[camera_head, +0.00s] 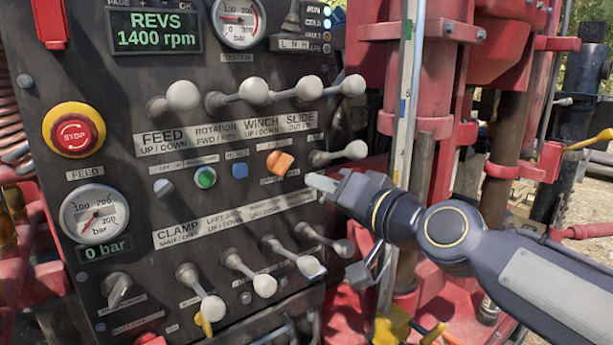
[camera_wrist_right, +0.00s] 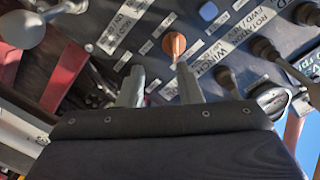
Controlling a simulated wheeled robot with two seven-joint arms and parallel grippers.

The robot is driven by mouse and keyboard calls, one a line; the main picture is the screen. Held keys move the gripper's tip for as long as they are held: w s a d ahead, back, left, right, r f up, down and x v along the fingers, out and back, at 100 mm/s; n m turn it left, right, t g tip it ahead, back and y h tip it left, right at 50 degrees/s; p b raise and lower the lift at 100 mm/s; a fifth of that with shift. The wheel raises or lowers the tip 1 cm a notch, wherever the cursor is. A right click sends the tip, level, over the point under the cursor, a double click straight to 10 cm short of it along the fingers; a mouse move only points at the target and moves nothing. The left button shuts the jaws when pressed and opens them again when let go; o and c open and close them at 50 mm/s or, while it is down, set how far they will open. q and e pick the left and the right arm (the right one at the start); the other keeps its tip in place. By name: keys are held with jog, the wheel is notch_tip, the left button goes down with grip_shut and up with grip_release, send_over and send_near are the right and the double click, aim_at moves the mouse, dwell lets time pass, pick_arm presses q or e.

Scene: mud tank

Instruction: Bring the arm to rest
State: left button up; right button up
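My right arm comes in from the right in the head view, with the right gripper (camera_head: 322,184) in front of the dark control panel (camera_head: 130,185). The gripper is just right of and below the orange knob (camera_head: 280,162). In the right wrist view the two fingers of the right gripper (camera_wrist_right: 160,74) stand apart with nothing between them. The orange knob (camera_wrist_right: 174,45) shows beyond the fingertips, apart from them. My left gripper is not in view.
Upper levers (camera_head: 254,90) and lower levers (camera_head: 234,258) with pale ball knobs stick out of the panel. A red stop button (camera_head: 74,134) and a pressure gauge (camera_head: 94,214) are at left. Red machine frame (camera_head: 440,75) stands behind my right arm.

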jog(key=s+d+f+g+h, duration=0.2)
jog(key=s+d+f+g, duration=0.1)
jog(key=s+f, duration=0.5)
jog(key=s+d+f+g+h, duration=0.2)
jog(key=s+d+f, duration=0.4)
jog(key=s+f, duration=0.3)
jog(key=s+d+f+g+h, duration=0.1)
jog(key=s+d+f+g, duration=0.2)
jog(key=f, duration=1.1)
jog(key=s+d, duration=0.2)
jog(key=s, duration=0.3)
jog(key=shift+s+d+g+h, duration=0.2)
jog(key=shift+s+g+h, duration=0.1)
jog(key=shift+s+h, duration=0.1)
